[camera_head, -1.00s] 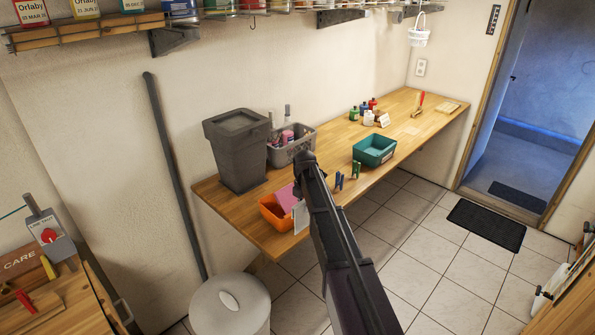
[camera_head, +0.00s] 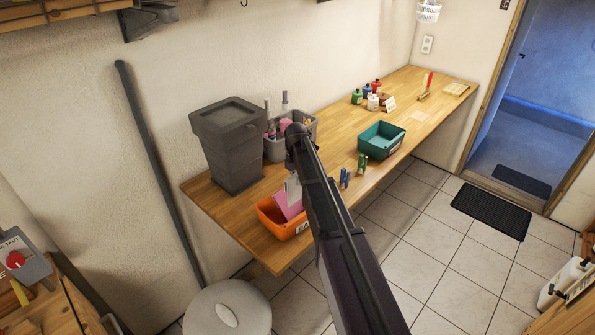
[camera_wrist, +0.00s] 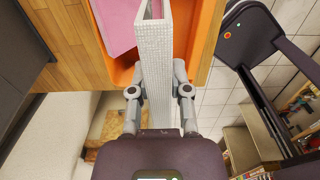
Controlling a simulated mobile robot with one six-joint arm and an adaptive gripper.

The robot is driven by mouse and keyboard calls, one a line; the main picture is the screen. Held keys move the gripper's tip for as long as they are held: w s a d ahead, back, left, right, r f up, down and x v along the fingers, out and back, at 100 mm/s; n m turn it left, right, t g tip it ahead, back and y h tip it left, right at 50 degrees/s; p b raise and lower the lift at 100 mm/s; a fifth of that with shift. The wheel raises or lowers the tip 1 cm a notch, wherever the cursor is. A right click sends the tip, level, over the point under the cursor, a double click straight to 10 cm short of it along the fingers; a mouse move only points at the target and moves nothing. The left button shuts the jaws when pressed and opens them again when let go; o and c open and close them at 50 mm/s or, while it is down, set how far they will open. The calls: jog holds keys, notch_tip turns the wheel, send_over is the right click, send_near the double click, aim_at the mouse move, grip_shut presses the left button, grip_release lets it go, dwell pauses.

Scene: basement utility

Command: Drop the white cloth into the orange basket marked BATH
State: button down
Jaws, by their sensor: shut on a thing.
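The white cloth (camera_wrist: 154,60), a thin sheet with a woven texture, is held between the two fingers of my gripper (camera_wrist: 158,76) in the wrist view. In the head view, the white cloth (camera_head: 293,188) shows at the upper edge of the orange basket (camera_head: 279,231), beside my arm. A pink cloth (camera_head: 287,205) lies in that basket and sticks up above its rim. The wrist view shows the white cloth over the orange basket (camera_wrist: 206,38), right of the pink cloth (camera_wrist: 114,25). The basket's label is partly hidden by my arm. The fingers are hidden in the head view.
The basket stands near the front edge of the wooden bench (camera_head: 430,100). A grey lidded bin (camera_head: 231,150) and a grey caddy (camera_head: 275,148) stand behind it. Clothespins (camera_head: 345,178) and a teal basket (camera_head: 376,153) are to its right. A round-lidded bin (camera_head: 228,310) stands below.

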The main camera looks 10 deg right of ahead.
jog(key=shift+w, duration=0.35)
jog(key=shift+d, duration=0.1)
jog(key=shift+f, duration=0.15)
jog(key=shift+f+b, duration=2.85)
jog(key=shift+b, duration=0.15)
jog(key=shift+c, duration=2.4)
grip_release()
